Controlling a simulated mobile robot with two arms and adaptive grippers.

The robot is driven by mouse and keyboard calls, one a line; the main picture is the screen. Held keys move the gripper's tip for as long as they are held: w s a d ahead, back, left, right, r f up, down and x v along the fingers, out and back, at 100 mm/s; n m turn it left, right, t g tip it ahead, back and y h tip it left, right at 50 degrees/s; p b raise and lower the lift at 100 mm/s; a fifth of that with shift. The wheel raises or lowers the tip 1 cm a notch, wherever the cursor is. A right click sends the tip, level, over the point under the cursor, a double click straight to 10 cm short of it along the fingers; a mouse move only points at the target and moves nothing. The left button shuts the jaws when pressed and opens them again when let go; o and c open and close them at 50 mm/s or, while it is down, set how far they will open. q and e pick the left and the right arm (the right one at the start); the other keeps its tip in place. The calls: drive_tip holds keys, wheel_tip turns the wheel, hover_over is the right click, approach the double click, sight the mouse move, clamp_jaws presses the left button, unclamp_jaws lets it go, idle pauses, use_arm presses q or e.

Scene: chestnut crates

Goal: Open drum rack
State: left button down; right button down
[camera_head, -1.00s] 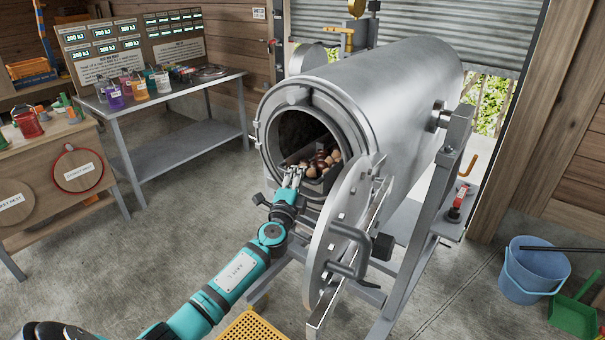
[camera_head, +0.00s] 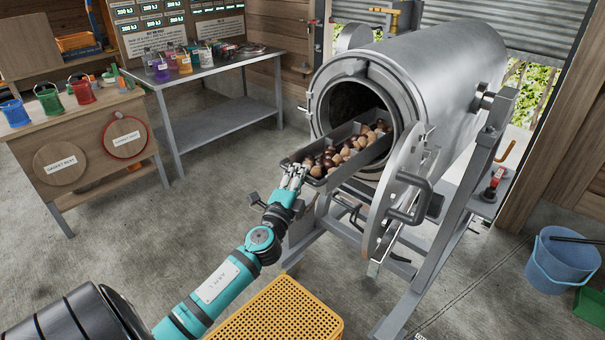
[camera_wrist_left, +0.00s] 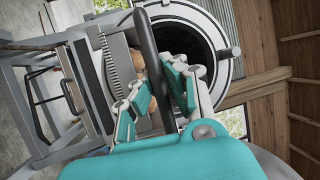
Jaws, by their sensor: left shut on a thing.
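The drum (camera_head: 420,75) is a large silver cylinder on a grey frame, with its round door (camera_head: 395,195) swung open to the right. The rack (camera_head: 318,180), a dark grey tray holding several brown chestnuts (camera_head: 345,152), sticks partway out of the drum's mouth. My left gripper (camera_head: 292,178) is at the rack's outer end. In the left wrist view, my left gripper (camera_wrist_left: 158,95) is shut on the rack's dark handle bar (camera_wrist_left: 150,60), with chestnuts just behind. The fingers hide part of the rack's front. My right gripper is not in view.
A yellow perforated crate (camera_head: 280,310) stands on the floor below my left arm. A wooden bench with coloured buckets (camera_head: 48,98) and a metal table (camera_head: 200,75) stand at the left. A blue bucket (camera_head: 562,265) stands at the right.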

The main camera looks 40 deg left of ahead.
use_arm(q)
drive_tip(key=shift+r, duration=0.3)
drive_tip(key=c, duration=1.6)
unclamp_jaws()
drive_tip(key=shift+s+f, duration=0.2)
drive_tip(key=v, duration=1.1)
drive_tip(key=shift+s+d, duration=0.15)
drive_tip(key=shift+s, duration=0.2)
